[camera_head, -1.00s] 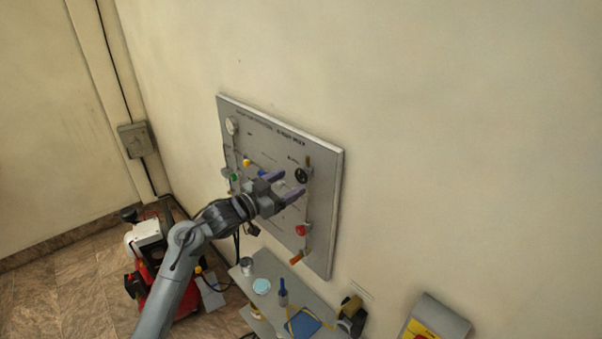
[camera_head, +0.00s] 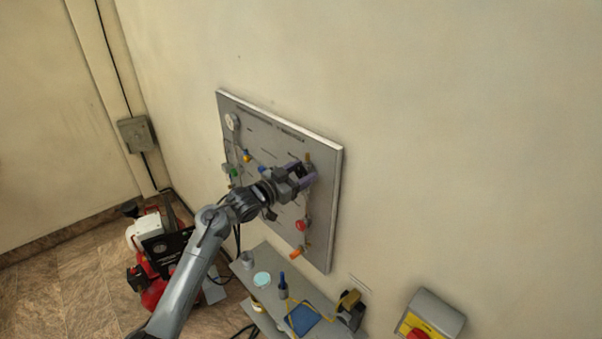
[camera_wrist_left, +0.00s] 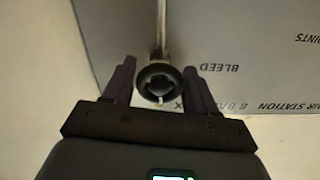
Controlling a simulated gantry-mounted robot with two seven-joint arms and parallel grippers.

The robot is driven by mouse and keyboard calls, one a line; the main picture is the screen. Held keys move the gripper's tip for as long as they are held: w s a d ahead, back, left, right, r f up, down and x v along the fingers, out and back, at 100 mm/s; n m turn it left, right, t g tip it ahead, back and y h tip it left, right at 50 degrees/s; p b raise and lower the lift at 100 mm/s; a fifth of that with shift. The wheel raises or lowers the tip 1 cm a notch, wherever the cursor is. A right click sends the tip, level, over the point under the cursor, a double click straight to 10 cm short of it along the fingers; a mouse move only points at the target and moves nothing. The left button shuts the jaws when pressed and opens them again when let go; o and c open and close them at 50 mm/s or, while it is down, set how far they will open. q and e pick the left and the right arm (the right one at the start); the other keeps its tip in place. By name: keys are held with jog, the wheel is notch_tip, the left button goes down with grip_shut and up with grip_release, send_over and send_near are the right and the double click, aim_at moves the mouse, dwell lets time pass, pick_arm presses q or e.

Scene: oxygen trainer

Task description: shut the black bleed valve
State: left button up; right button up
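The black bleed valve (camera_wrist_left: 158,82) is a round black handwheel on a metal pipe, under the printed word BLEED, upside down in the left wrist view. In the head view it is mostly hidden by my left gripper (camera_head: 306,173) at the upper right of the grey panel (camera_head: 325,200). In the left wrist view the two purple fingers of my left gripper (camera_wrist_left: 160,72) stand on either side of the wheel. They are open, with a small gap showing on each side of it. My right gripper is in neither view.
A red knob (camera_head: 301,225) and an orange lever (camera_head: 296,253) sit below the valve. Green, blue and yellow fittings are on the panel's left. A grey shelf (camera_head: 262,263) with small items stands below. A red machine (camera_head: 150,285) is on the floor at left.

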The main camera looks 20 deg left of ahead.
pick_arm(q)
jog(key=c, duration=0.6)
jog(key=shift+f+m+b, duration=0.2)
jog(key=shift+m+b, duration=0.3)
jog(key=shift+b, duration=0.1)
jog(key=shift+c, duration=0.2)
jog(key=shift+r, duration=0.1)
jog(key=o, duration=1)
jog(key=shift+o, duration=0.2)
jog(key=shift+s+a, duration=0.1)
jog(key=b+v, duration=0.2)
jog(key=v, duration=0.8)
jog(key=shift+s+b, duration=0.25)
jog(key=shift+b, duration=0.15)
